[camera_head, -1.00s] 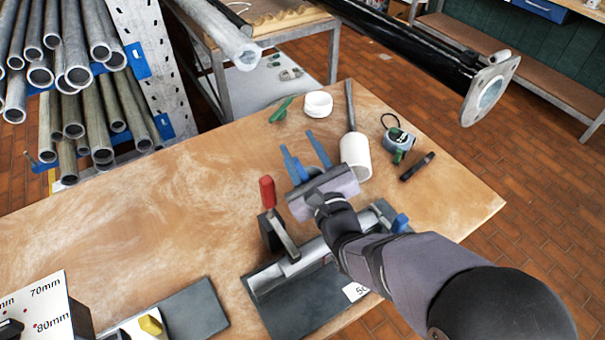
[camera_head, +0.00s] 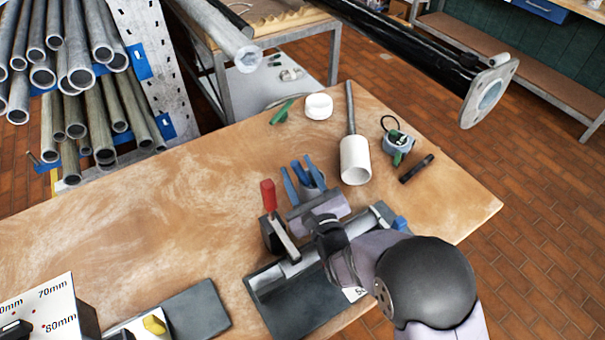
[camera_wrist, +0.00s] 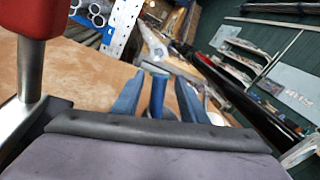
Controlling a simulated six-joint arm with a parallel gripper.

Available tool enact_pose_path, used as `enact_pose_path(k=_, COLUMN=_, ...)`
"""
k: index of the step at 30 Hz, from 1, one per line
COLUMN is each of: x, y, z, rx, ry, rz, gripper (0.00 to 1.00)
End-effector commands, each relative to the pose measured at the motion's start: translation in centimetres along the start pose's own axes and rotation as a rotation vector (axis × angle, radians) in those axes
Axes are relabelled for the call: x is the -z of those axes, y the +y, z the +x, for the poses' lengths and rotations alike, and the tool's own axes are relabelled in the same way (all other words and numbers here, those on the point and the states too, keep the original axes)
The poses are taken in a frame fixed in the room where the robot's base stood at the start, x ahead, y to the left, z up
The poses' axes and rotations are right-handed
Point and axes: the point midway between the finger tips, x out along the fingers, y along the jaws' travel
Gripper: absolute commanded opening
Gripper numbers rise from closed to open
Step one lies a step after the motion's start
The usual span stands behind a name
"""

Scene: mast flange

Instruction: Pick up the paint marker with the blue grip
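The paint marker with the blue grip (camera_wrist: 157,95) stands between my gripper's two blue fingers in the wrist view, with a pale upper end and a blue lower part. A narrow gap shows on each side of it. My gripper (camera_head: 301,172) is open in the head view, its fingers pointing toward the back of the bench. A slim blue shape between them there appears to be the marker. A grey-blue cup-like shape (camera_head: 317,186) sits by the right finger, partly hidden. I cannot tell whether the marker stands in it.
A white cylinder with a rod (camera_head: 355,160), a tape measure (camera_head: 398,142), a black item (camera_head: 417,168), a white roll (camera_head: 318,106) and a green item (camera_head: 281,111) lie beyond.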

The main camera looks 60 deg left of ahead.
Motion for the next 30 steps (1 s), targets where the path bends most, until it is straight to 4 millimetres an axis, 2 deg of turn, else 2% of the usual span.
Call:
enact_pose_path(k=10, x=0.0, y=0.0, z=0.8, rx=-0.001, ry=0.001, rz=0.0, gripper=0.39)
enact_pose_path(k=21, x=-0.1, y=0.0, z=4.7, rx=-0.001, ry=0.001, rz=0.001, gripper=0.39)
enact_pose_path(k=30, x=0.0, y=0.1, z=6.0, rx=-0.001, ry=0.001, rz=0.001, gripper=0.39)
